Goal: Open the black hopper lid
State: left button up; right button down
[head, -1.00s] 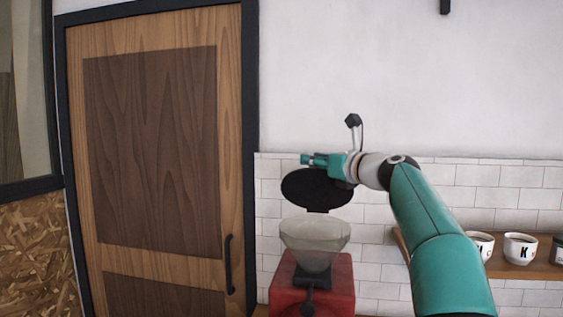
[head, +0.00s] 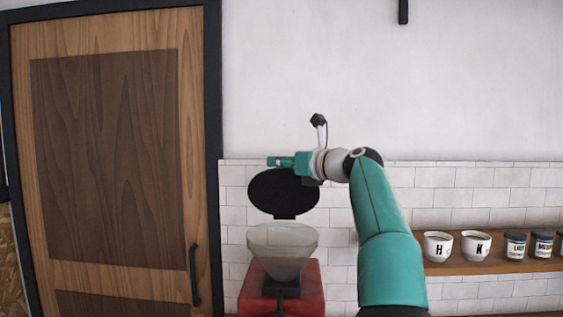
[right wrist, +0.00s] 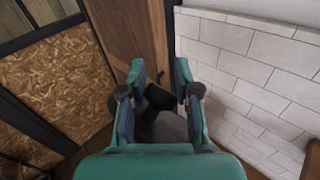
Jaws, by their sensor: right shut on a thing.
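The black hopper lid (head: 283,192) stands raised, close to upright, above the back of the clear hopper (head: 282,243). The hopper's wide mouth is uncovered. The hopper sits on a red grinder body (head: 281,287), cut off by the bottom edge. My right gripper (head: 283,162) is at the lid's top edge and is shut on it. In the right wrist view, a dark part of the lid (right wrist: 158,98) shows between the two fingers of my right gripper (right wrist: 160,75). The exact contact is hard to see. My left gripper is out of view.
A wooden door (head: 108,150) with a black handle (head: 194,275) is at the left. A wall shelf (head: 490,268) at the right holds white lettered cups (head: 438,246) and dark jars (head: 515,246). White tiles (head: 345,245) line the wall behind the grinder.

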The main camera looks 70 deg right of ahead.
jog(key=shift+w+d+f, duration=0.1)
jog(key=shift+d+f, duration=0.25)
jog(key=shift+f, duration=0.4)
jog(key=c, duration=1)
grip_release()
jog(key=shift+o, duration=1.2)
jog(key=shift+d+f, duration=0.1)
jog(key=shift+d, duration=0.1)
jog(key=shift+s+a, duration=0.1)
jog(key=shift+s, duration=0.15)
jog(key=v, duration=1.2)
jog(key=shift+r, duration=0.35)
